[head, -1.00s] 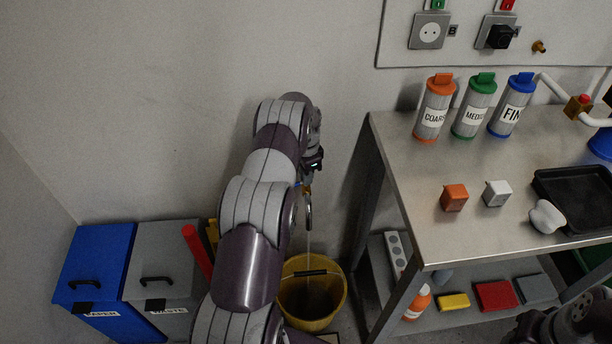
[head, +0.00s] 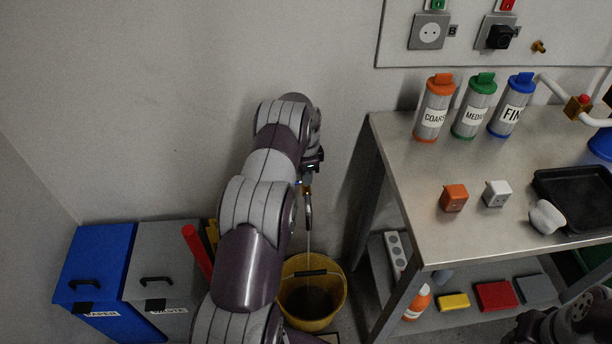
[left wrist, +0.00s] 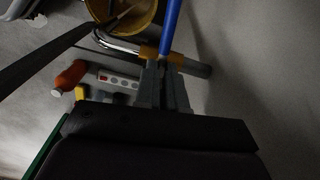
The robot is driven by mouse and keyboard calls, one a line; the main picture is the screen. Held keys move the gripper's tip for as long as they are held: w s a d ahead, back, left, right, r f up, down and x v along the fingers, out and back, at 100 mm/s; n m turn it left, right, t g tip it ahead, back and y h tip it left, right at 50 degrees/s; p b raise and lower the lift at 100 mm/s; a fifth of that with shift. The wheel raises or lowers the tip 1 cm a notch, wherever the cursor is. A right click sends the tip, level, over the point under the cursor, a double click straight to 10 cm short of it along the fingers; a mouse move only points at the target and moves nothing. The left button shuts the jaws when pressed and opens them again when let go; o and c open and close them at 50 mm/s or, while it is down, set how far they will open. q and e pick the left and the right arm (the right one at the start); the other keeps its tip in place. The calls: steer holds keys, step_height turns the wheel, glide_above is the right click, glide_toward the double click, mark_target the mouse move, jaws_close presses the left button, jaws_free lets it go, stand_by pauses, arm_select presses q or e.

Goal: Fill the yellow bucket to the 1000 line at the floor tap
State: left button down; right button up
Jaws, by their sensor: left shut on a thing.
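The yellow bucket (head: 333,312) stands upright on the floor below the wall tap (head: 308,208). A thin stream runs from the tap's spout into it, and its inside looks dark. The 1000 line and exact water level cannot be made out. In the left wrist view the bucket (left wrist: 95,8) shows at the top edge. My left gripper (left wrist: 166,78) is shut on the tap's blue lever (left wrist: 171,28), just by the brass-coloured tap body (left wrist: 148,53). In the head view my left gripper (head: 311,168) is mostly hidden by my arm. My right gripper's fingers are not visible.
A blue bin (head: 95,262) and a grey bin (head: 165,262) stand left of the bucket. A steel table (head: 425,190) is close on the right, its lower shelf (head: 450,325) holding a power strip (head: 396,252) and an orange bottle (head: 417,302). The wall is close behind the tap.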

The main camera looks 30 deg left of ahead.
arm_select(q)
steer(key=shift+s+d+f+m, duration=0.2)
steer(key=shift+s+d+m, duration=0.1)
steer(key=shift+m, duration=0.3)
steer(key=c, duration=1.2)
jaws_free()
steer(key=shift+w, duration=0.1)
steer(key=shift+o, duration=0.3)
steer(key=shift+d+r, duration=0.1)
steer(key=shift+r, duration=0.1)
steer(key=shift+w+a+r, duration=0.1)
steer(key=shift+a+r, duration=0.1)
step_height(320, 180, up, 12)
steer(key=p, duration=0.3)
steer(key=shift+s+d+r, duration=0.2)
steer(key=shift+d+r, duration=0.05)
